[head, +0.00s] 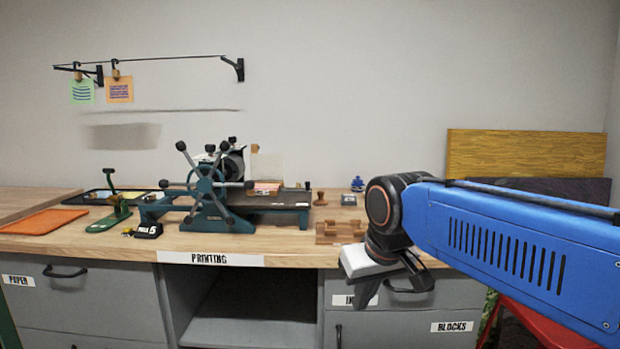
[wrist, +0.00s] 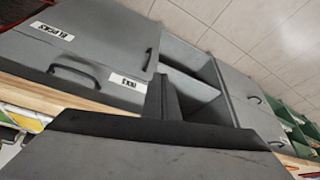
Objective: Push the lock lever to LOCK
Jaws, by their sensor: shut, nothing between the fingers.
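The teal printing press (head: 210,195) stands on the wooden worktop, with a large spoked wheel with black knobs on its front. I cannot make out a lever marked LOCK on it at this size. My gripper (head: 368,292) is in front of the worktop's front edge, well to the right of the press, and points down. It is shut and empty. In the wrist view its dark fingers (wrist: 163,97) show in front of the grey cabinet, and the press is not visible.
Grey drawers (head: 85,290) with handles and an open shelf (head: 250,325) lie below the worktop (head: 290,243). A green stapler-like tool (head: 115,212), an orange tray (head: 43,221) and a black counter block (head: 148,230) sit left. Wooden blocks (head: 340,231) lie right of the press.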

